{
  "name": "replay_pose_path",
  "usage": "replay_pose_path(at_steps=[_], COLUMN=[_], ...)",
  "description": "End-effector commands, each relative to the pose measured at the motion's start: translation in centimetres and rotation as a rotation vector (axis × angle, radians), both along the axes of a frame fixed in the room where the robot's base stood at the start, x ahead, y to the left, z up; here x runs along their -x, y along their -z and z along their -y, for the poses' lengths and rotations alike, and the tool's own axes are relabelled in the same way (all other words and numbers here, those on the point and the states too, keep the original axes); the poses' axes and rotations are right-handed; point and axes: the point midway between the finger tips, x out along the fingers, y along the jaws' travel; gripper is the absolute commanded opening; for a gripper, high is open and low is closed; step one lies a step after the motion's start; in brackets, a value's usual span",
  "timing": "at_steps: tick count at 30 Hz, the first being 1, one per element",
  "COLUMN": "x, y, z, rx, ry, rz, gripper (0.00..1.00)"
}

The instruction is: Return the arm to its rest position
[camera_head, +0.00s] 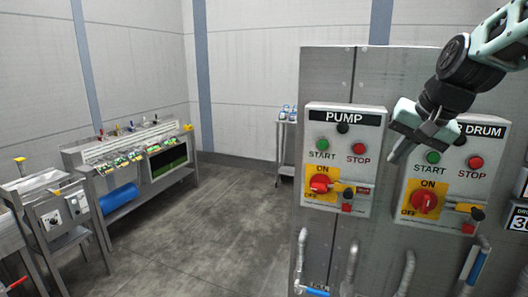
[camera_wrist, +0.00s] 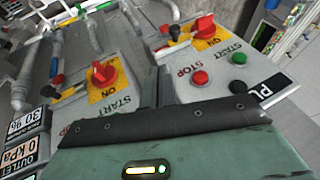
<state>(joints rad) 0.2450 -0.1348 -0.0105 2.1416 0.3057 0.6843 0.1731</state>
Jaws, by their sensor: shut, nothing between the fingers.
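My gripper (camera_head: 404,147) is shut and empty, in the air in front of the grey cabinet. In the head view it hangs in front of the left part of the DRUM panel (camera_head: 415,205), right of the PUMP panel (camera_head: 320,201). My arm reaches in from the upper right. In the wrist view the shut fingers (camera_wrist: 154,84) point toward the panels. The PUMP panel has a green START button (camera_head: 323,144), a red STOP button (camera_head: 359,148) and a red rotary switch (camera_head: 320,183). The DRUM panel has a similar switch (camera_head: 424,201). I cannot tell whether the gripper touches the cabinet.
Grey pipes (camera_head: 351,268) and a blue-handled valve (camera_head: 478,262) stand out below the panels. A metal bench (camera_head: 140,195) with several colourful items lines the left wall. A small cart (camera_head: 286,145) stands at the back. Grey floor (camera_head: 205,240) between bench and cabinet is clear.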

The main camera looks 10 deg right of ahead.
Motion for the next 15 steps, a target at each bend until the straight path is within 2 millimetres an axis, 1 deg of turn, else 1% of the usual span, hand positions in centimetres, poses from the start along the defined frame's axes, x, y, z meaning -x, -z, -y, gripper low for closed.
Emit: replay_pose_path(at_steps=[1,2,4,5,6,8,9,11,12,14,15], x=[0.0,0.1,0.5,0.8,1.3,2.6,3.7,5.7,7.3,9.9,11.7], y=[0.1,0.7,2.3,3.1,4.6,6.9,8.6,11.1,12.7,15.1,16.7], z=[-0.1,-0.8,-2.9,-4.1,-6.1,-9.3,-11.5,-14.7,-16.5,-19.1,-20.5], rx=[0.0,0.002,0.011,0.018,0.029,0.05,0.067,0.097,0.117,0.152,0.176], ry=[-0.003,-0.022,-0.085,-0.123,-0.185,-0.293,-0.373,-0.498,-0.582,-0.71,-0.794], rz=[-0.001,-0.008,-0.031,-0.044,-0.065,-0.1,-0.124,-0.161,-0.186,-0.22,-0.241], gripper=[0.0,0.0,0.0,0.0,0.0,0.0,0.0,0.0,0.0,0.0,0.0])
